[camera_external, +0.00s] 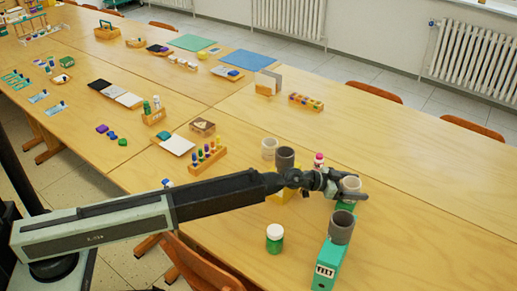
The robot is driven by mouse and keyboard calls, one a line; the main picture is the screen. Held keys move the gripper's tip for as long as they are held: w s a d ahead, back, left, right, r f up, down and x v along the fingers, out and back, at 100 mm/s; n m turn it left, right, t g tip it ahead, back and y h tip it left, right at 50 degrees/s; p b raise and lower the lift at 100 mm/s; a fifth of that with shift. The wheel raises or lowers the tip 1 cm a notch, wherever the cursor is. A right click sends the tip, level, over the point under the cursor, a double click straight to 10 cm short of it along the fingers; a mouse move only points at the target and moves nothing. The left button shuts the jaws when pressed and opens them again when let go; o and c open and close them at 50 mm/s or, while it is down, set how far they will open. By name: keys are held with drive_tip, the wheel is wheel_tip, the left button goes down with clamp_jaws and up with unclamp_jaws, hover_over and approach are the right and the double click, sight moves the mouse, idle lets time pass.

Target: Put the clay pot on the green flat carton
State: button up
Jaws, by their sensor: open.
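A light beige clay-like pot (350,184) is between the fingers of my gripper (348,192), which is open around it at the right of the table. Whether the fingers touch the pot cannot be told. A green surface (345,206) shows directly below this pot, and the pot appears to be on or just over it. A long green carton marked FELT (328,267) lies nearer the camera, with a grey-brown pot (341,228) standing on it. Whether both green surfaces are one carton is unclear, as the grey-brown pot hides part.
A beige cup (269,149) and a dark grey cup (285,158) stand behind my arm. A green jar with a white lid (275,238) stands in front of it. A small pink-topped bottle (319,160) is near the gripper. The table's right side is clear.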

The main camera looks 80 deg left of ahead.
sight(343, 184)
drive_tip(key=p+v, duration=0.1)
drive_tip(key=v, duration=0.3)
drive_tip(key=shift+s+r, duration=0.2)
drive_tip(key=shift+s, duration=0.05)
wheel_tip(343, 184, up, 7)
drive_tip(key=p, duration=0.7)
drive_tip(key=shift+w, duration=0.3)
drive_tip(key=shift+f, duration=0.25)
